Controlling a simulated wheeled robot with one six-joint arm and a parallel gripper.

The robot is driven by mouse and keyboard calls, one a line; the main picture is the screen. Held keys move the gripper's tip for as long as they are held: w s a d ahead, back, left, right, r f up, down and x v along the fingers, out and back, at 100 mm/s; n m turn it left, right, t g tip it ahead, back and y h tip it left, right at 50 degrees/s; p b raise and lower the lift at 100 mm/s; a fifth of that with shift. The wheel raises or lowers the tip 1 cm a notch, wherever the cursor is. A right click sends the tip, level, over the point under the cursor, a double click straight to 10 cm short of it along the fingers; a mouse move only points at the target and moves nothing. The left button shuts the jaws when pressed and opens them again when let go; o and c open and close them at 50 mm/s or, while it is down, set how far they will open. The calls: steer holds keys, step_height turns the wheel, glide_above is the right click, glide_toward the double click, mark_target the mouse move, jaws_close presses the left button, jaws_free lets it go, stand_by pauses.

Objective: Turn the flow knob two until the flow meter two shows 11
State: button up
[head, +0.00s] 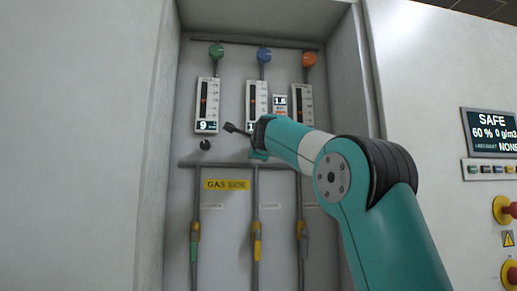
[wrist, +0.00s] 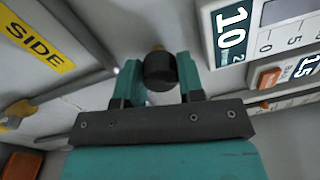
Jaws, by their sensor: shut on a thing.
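Flow meter two (head: 257,97) is the middle of three white vertical gauges in the head view. Its display is mostly hidden behind my arm there. In the wrist view its dark display (wrist: 231,30) reads 10, with a small 2 beside it. Flow knob two (wrist: 160,70) is a round black knob in the wrist view. My gripper (wrist: 159,80) has its two teal fingers on either side of the knob and is shut on it. In the head view my wrist hides the knob.
The left flow meter (head: 207,105) reads 9, with a black knob (head: 205,145) below it. Another gauge (head: 302,103) stands right. Pipes and a yellow GAS SIDE label (head: 227,185) are below. The cabinet's side walls flank the recess.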

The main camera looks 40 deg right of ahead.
steer(key=o, duration=0.9)
steer(key=shift+d, duration=0.1)
steer(key=b+v, duration=0.6)
steer(key=v, duration=1.1)
steer(key=shift+s+a, duration=0.15)
steer(key=shift+a, duration=0.1)
